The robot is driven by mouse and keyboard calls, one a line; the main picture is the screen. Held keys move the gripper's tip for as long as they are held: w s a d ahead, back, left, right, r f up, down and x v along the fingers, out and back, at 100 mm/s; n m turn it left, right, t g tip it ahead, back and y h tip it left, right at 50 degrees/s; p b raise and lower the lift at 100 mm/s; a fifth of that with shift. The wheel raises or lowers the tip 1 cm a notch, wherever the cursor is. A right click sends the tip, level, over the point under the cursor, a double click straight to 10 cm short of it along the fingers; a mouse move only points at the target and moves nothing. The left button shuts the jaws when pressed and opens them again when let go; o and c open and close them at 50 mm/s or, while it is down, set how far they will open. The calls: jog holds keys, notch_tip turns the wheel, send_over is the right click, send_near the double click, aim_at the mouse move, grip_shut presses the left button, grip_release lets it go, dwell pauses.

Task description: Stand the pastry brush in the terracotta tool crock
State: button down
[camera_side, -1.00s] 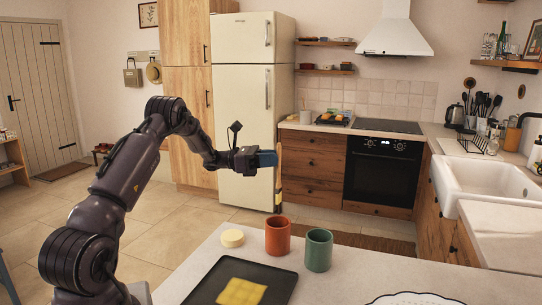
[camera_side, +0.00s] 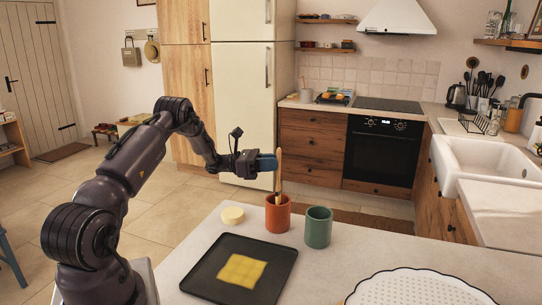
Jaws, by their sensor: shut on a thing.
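My gripper (camera_side: 266,164) is shut on the pastry brush (camera_side: 279,157) and holds it upright, wooden handle up. The terracotta tool crock (camera_side: 277,216) stands on the pale counter (camera_side: 335,262), directly below my gripper in the picture. The brush's lower end overlaps the crock's mouth. I cannot tell for sure whether it is inside the mouth or just in front of it. The fingertips are above the crock's rim, apart from it.
A green cup (camera_side: 318,228) stands close to the right of the crock. A round pale yellow piece (camera_side: 232,215) lies to its left. A dark tray (camera_side: 207,268) with a yellow cloth-like square (camera_side: 242,270) lies in front. A white perforated dish (camera_side: 420,289) is at the front right.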

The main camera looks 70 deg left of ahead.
jog(key=shift+f, duration=1.9)
jog(key=c, duration=1)
grip_release()
jog(key=v, duration=1.3)
jog(key=shift+d, duration=0.1)
